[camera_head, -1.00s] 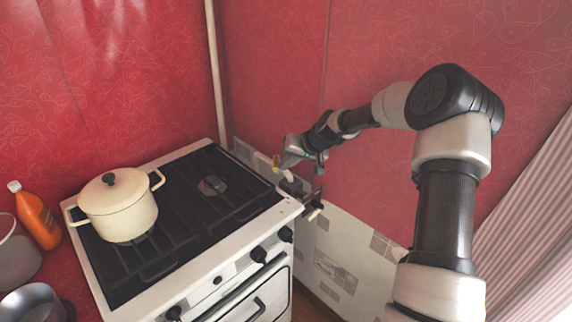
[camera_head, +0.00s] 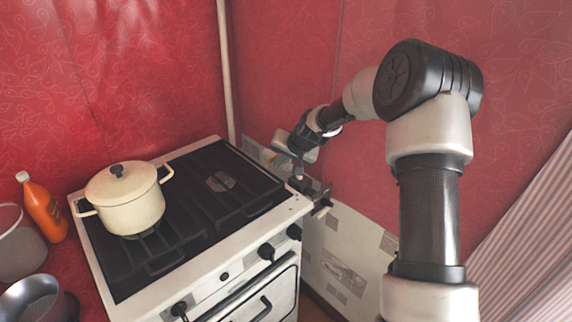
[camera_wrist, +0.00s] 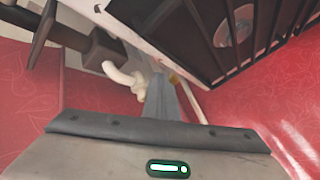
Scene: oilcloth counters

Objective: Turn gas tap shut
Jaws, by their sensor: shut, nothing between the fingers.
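The gas tap shows only as a small yellow piece (camera_wrist: 173,78) just beyond my fingertips in the wrist view. In the head view a yellow bit (camera_head: 268,155) shows low by the wall behind the stove's back right corner. I cannot tell which way its handle is turned. My gripper (camera_wrist: 160,82) is shut and empty, its fingertips close to the yellow piece; contact cannot be told. A cream curved pipe or hose end (camera_wrist: 122,76) lies just left of the fingers.
The stove (camera_head: 215,262) carries a cream lidded pot (camera_head: 126,205) at left. A pale vertical pipe (camera_head: 225,75) runs up the red wall corner. A dark bracket-like fitting (camera_head: 318,192) juts from the stove's right side. An orange bottle (camera_head: 42,210) stands far left.

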